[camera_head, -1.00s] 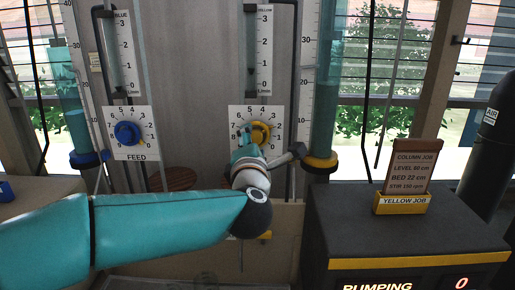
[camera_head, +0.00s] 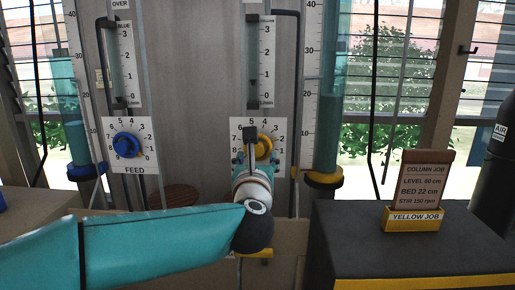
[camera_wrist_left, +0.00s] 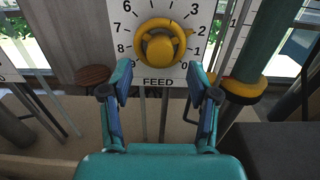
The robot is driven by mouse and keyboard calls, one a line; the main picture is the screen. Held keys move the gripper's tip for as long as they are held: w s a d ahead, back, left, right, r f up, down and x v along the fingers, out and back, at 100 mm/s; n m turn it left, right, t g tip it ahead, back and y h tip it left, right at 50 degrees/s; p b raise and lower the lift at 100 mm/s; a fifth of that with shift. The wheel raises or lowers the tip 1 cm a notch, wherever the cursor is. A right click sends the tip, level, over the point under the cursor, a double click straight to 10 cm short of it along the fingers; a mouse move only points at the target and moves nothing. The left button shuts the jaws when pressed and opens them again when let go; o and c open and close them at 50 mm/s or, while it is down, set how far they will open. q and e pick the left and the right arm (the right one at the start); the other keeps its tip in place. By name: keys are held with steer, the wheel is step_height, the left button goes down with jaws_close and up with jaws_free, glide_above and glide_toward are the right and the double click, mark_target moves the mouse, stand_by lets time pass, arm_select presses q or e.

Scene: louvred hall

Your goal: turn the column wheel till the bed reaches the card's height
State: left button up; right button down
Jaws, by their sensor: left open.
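The yellow wheel (camera_head: 263,147) sits on a white numbered FEED dial, and it shows whole in the wrist view (camera_wrist_left: 159,43). My left gripper (camera_head: 256,160) is in front of it, partly hiding it in the head view. In the wrist view the left gripper (camera_wrist_left: 159,72) is open, its fingers apart below the wheel with nothing between them. The yellow-collared column (camera_head: 326,130) to the right holds a darker teal bed in its lower part. Its exact height is unclear. The card (camera_head: 422,180) reads BED 22 cm. My right gripper is out of view.
A blue wheel (camera_head: 127,145) on a matching FEED dial is at left, beside a blue-collared column (camera_head: 78,140). The yellow card holder (camera_head: 413,218) stands on a dark cabinet (camera_head: 350,225) at right. Thin vertical pipes run beside the panels.

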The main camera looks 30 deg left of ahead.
mark_target(256, 148)
arm_select(q)
steer(key=p+x, duration=0.1)
steer(key=x, duration=0.3)
steer(key=shift+r, duration=0.1)
steer(key=shift+w+a, duration=0.25)
steer(key=shift+w, duration=0.2)
steer(key=shift+w+a, duration=0.15)
steer(key=shift+a, duration=0.05)
steer(key=shift+o, duration=0.8)
steer(key=c, duration=0.5)
steer(key=shift+s+d+r, duration=0.1)
steer(key=shift+s+r, duration=0.25)
jaws_close()
